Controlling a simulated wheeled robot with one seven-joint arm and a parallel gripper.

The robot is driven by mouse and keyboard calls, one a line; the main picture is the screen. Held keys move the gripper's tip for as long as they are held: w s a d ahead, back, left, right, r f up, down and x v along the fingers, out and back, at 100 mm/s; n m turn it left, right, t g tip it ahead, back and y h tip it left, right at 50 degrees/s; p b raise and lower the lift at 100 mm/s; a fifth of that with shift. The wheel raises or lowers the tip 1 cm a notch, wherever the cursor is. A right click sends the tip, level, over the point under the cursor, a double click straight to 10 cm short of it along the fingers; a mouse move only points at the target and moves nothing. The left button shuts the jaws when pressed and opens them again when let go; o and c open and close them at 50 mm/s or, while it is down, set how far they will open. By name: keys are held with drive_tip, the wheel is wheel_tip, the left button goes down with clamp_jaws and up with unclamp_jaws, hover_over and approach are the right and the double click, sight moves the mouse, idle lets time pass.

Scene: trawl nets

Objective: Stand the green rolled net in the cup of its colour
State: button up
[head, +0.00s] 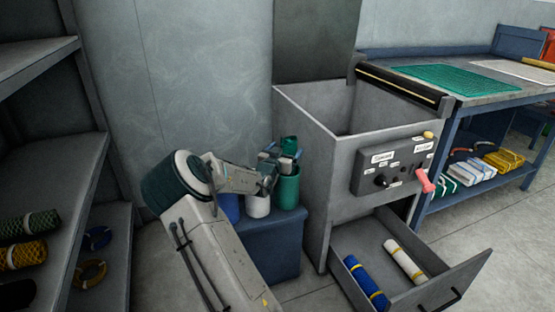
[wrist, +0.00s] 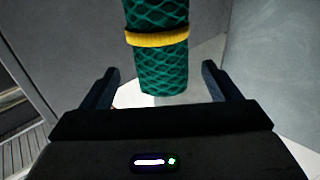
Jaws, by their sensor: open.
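The green rolled net (wrist: 160,55), with a yellow band, lies between the spread fingers of my gripper (wrist: 160,85) in the wrist view. One end of the net shows; the other runs out of the frame. In the head view, the green net (head: 289,143) shows upright above the green cup (head: 287,190), with my open gripper (head: 281,156) around or beside it. My gripper hides where net and cup meet, so I cannot tell how deep the net sits.
A white cup (head: 258,206) and a blue cup (head: 230,208) stand left of the green one on a blue cabinet (head: 272,245). A grey bin unit (head: 310,140) rises close on the right. Its open drawer (head: 445,285) holds a blue roll (head: 366,282) and a white roll (head: 403,262).

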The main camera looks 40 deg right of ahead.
drive_tip(key=p+v, duration=0.2)
drive_tip(key=v, duration=1.1)
drive_tip(key=shift+p, duration=0.4)
drive_tip(key=shift+d+r, duration=0.1)
drive_tip(key=s+a+r+n+g+y+p, duration=0.1)
drive_tip(key=s+a+r+n+y+p, duration=0.25)
drive_tip(key=a+r+y+p, duration=0.5)
drive_tip(key=s+a+r+n+g+y+p, duration=0.15)
drive_tip(key=s+a+r+y+p, duration=0.35)
drive_tip(key=a+r+p, duration=0.55)
drive_tip(key=s+a+r+n+g+y+p, duration=0.1)
drive_tip(key=s+a+r+n+g+p, duration=0.1)
drive_tip(key=s+r, duration=0.5)
drive_tip(key=s+a+r+n+g+y+p, duration=0.1)
drive_tip(key=s+a+r+n+p, duration=0.3)
drive_tip(key=s, duration=0.9)
wheel_tip(320, 180, up, 4)
drive_tip(key=a+g+p, duration=0.1)
drive_tip(key=a+p, duration=0.1)
drive_tip(key=p, duration=0.1)
drive_tip(key=shift+a+n, duration=0.15)
drive_tip(key=shift+n, duration=0.15)
